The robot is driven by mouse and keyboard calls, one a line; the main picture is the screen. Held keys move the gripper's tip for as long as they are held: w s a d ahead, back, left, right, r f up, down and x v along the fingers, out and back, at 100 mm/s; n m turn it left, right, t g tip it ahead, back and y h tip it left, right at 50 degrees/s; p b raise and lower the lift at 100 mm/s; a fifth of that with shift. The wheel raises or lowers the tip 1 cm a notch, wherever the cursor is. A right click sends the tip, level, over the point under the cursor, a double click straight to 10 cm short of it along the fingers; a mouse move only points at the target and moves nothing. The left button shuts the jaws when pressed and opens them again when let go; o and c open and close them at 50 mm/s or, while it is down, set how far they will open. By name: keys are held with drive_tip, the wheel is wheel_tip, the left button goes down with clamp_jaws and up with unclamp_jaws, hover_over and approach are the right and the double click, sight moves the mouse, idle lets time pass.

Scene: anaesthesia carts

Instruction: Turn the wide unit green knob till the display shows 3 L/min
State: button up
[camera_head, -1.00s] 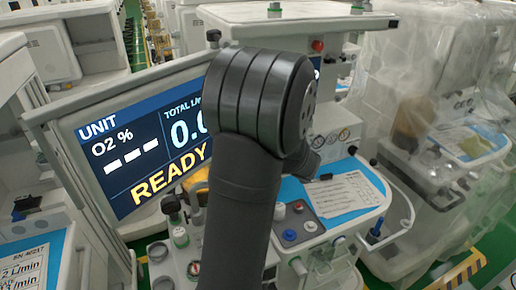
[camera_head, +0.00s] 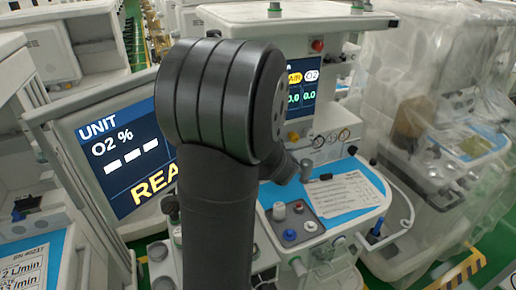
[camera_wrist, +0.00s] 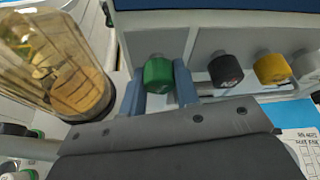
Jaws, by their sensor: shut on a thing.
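In the wrist view the green knob (camera_wrist: 158,74) sits on the front of a pale unit, between the two blue-grey fingers of my gripper (camera_wrist: 160,84). The fingers touch its left and right sides, so my gripper is shut on it. In the head view the large display (camera_head: 124,150) reads UNIT, O2 % with dashes, and the start of a yellow word, "REA". My arm covers the rest of the display, including the flow figure. The gripper and the green knob are hidden behind my arm in the head view.
A black knob (camera_wrist: 225,70) and a yellow knob (camera_wrist: 272,68) are right of the green one. A clear canister (camera_wrist: 62,62) with tan contents stands close on the left. In the head view, a smaller screen (camera_head: 301,97) shows 0.0 figures, and a plastic-draped cart (camera_head: 440,130) stands right.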

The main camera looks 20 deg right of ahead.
drive_tip(key=shift+n+h, duration=0.5)
drive_tip(key=shift+n, duration=0.2)
drive_tip(key=o, duration=1)
drive_tip(key=shift+s, duration=0.1)
drive_tip(key=v, duration=1.7)
drive_tip(key=shift+s+a+f, duration=0.1)
drive_tip(key=shift+s, duration=0.05)
